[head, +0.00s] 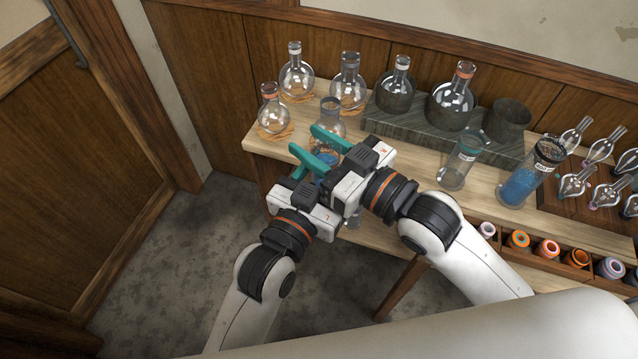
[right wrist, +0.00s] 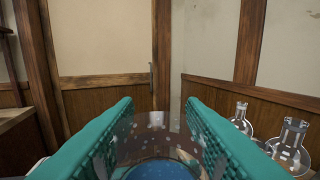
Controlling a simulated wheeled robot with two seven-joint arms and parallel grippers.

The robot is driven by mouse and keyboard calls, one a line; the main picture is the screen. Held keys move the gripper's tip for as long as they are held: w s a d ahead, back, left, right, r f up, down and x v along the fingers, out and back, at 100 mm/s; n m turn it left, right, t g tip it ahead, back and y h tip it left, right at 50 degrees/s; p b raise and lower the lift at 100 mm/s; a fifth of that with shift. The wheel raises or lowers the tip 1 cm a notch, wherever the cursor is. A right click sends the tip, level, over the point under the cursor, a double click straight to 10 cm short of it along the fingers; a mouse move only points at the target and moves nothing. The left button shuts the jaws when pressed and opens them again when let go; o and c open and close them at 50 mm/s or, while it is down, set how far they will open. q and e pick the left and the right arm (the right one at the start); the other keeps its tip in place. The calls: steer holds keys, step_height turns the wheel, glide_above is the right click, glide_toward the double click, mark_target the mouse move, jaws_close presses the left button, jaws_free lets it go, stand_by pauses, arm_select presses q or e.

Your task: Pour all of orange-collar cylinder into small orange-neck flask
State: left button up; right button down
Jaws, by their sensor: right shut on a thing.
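My right gripper (head: 322,147) is shut on a clear glass vessel with blue liquid. In the right wrist view this glass vessel (right wrist: 155,130) stands between the teal fingers, with the blue liquid below its rim. Its collar is hidden, so I cannot tell its colour. My left gripper (head: 300,178) is close beside the right one, at the bench's front-left edge; its jaws are mostly hidden. The small orange-neck flask (head: 274,119) stands upright on a cork ring at the bench's left end, beyond the grippers, and looks empty.
More flasks (head: 296,76) are behind. A larger orange-neck flask (head: 455,95) sits in a dark pot on a grey block.

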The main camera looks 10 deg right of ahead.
arm_select(q)
steer(key=shift+w+d, duration=0.15)
steer(key=shift+w, duration=0.1)
steer(key=c, duration=1.1)
steer(key=shift+c, duration=0.3)
arm_select(e)
steer(key=c, duration=0.8)
jaws_free()
steer(key=shift+c, duration=0.2)
